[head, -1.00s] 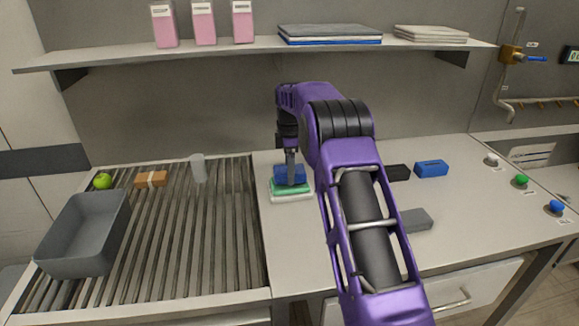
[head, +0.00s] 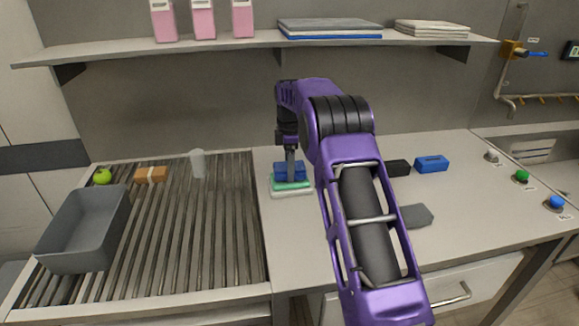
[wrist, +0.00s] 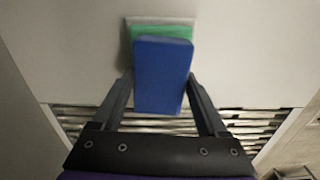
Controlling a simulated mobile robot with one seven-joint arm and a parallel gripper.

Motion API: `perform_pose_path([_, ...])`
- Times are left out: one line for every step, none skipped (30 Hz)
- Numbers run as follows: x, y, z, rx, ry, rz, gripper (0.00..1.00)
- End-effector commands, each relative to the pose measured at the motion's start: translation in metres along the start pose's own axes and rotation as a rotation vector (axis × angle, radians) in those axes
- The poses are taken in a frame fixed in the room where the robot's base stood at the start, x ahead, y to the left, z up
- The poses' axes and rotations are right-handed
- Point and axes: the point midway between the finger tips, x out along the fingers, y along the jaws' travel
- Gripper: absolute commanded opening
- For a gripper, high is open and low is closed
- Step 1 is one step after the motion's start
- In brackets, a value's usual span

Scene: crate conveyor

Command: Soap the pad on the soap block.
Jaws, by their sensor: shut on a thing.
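My gripper (head: 290,163) points down over the counter and is shut on a blue pad (head: 289,171). In the wrist view my gripper (wrist: 160,78) has one finger on each side of the pad (wrist: 161,75). The green soap block (head: 292,185) lies on a pale dish (head: 292,194) directly under the pad. The pad appears to rest on the block, but the contact face is hidden. In the wrist view the pad covers most of the soap block (wrist: 163,31), and only its far edge shows.
A roller conveyor (head: 190,240) at left carries a grey crate (head: 85,262), a green apple, a brown box and a clear cup. Right of my arm are a black block (head: 398,168), another blue block (head: 432,164), a grey piece (head: 416,216) and several buttons. A shelf (head: 230,47) hangs above.

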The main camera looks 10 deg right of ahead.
Motion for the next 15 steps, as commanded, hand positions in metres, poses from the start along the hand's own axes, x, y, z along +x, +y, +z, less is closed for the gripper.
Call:
perform_pose_path([0.0011,-0.0001,0.0001,0.0,0.0,0.0,0.32])
perform_pose_path([0.0014,-0.0001,0.0001,0.0,0.0,0.0,0.32])
perform_pose_path([0.0019,-0.0001,0.0001,0.0,0.0,0.0,0.32])
perform_pose_path([0.0023,0.0,0.0001,0.0,0.0,0.0,0.32])
perform_pose_path([0.0027,0.0,0.0001,0.0,0.0,0.0,0.32])
perform_pose_path([0.0031,0.0,0.0001,0.0,0.0,0.0,0.32])
perform_pose_path([0.0035,0.0,0.0001,0.0,0.0,0.0,0.32])
perform_pose_path([0.0039,0.0,0.0001,0.0,0.0,0.0,0.32])
perform_pose_path([0.0044,0.0,0.0001,0.0,0.0,0.0,0.32])
perform_pose_path([0.0047,0.0,0.0001,0.0,0.0,0.0,0.32])
perform_pose_path([0.0051,0.0,0.0001,0.0,0.0,0.0,0.32])
perform_pose_path([0.0056,0.0,0.0001,0.0,0.0,0.0,0.32])
perform_pose_path([0.006,0.0,0.0001,0.0,0.0,0.0,0.32])
perform_pose_path([0.0064,0.0,0.0001,0.0,0.0,0.0,0.32])
perform_pose_path([0.0069,0.0,0.0001,0.0,0.0,0.0,0.32])
